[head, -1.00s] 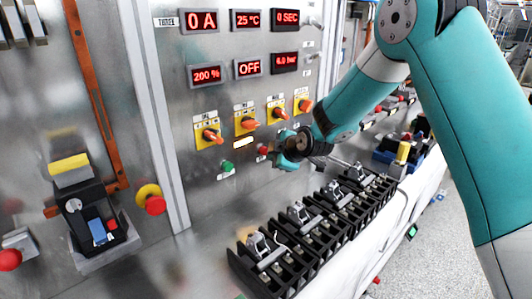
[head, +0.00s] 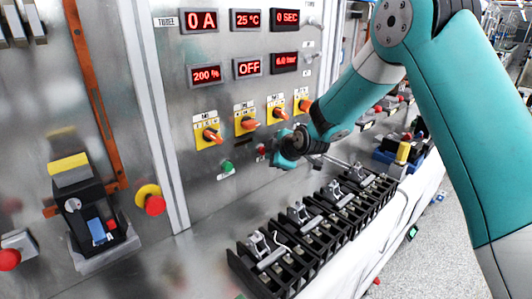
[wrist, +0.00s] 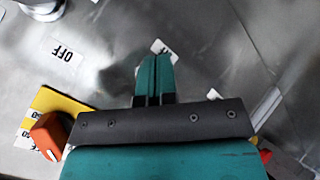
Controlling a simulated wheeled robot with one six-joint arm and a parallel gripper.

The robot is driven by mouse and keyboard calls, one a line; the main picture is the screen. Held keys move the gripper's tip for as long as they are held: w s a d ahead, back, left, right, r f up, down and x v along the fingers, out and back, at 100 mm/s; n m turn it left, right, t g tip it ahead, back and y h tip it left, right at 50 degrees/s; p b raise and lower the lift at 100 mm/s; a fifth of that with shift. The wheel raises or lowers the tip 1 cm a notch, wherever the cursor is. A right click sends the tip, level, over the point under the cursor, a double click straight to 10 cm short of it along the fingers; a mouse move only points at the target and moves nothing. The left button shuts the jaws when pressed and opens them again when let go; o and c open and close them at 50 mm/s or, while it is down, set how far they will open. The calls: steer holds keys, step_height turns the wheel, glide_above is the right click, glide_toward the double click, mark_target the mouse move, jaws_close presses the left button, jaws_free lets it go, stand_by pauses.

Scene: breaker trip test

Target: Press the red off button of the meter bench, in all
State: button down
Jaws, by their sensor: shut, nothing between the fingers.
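The meter bench is a grey metal panel with red displays, reading 0 A, 25 °C, 0 SEC, 200 %, OFF and 6.0 bar. Its small red button (head: 261,149) sits low on the panel, right of a green button (head: 227,166). My gripper (head: 283,160) is just right of the red button in the head view, close to the panel; contact cannot be made out. In the wrist view my teal fingers (wrist: 155,78) are together and empty, pointing at bare metal near a white label. An OFF label (wrist: 63,52) lies to their left.
Orange rotary switches on yellow plates (head: 245,121) stick out above the buttons. A row of black breaker fixtures (head: 320,218) with metal clamps stands below my gripper. A red mushroom button on a yellow base (head: 153,200) is on the neighbouring panel at left.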

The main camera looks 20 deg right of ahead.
steer(key=shift+s+d+b, duration=0.35)
steer(key=shift+s+b, duration=0.05)
steer(key=shift+s, duration=0.45)
steer(key=s, duration=0.1)
steer(key=s+d+b, duration=0.1)
steer(key=s, duration=0.1)
steer(key=s+d+b, duration=0.1)
steer(key=shift+s+d, duration=0.1)
steer(key=shift+s, duration=0.15)
stand_by(0.7)
steer(key=s+a+r+m+g, duration=0.2)
steer(key=s+a+g, duration=0.1)
steer(key=s, duration=0.8)
steer(key=s+a+r+m+g, duration=0.3)
steer(key=s, duration=0.9)
steer(key=s+a+r+m+g+y, duration=0.1)
steer(key=s+a+r+m+g, duration=0.1)
steer(key=s, duration=0.9)
steer(key=shift+s+a+r+m+g, duration=0.2)
steer(key=shift+a+r+m+g, duration=0.3)
steer(key=shift+a+g, duration=0.45)
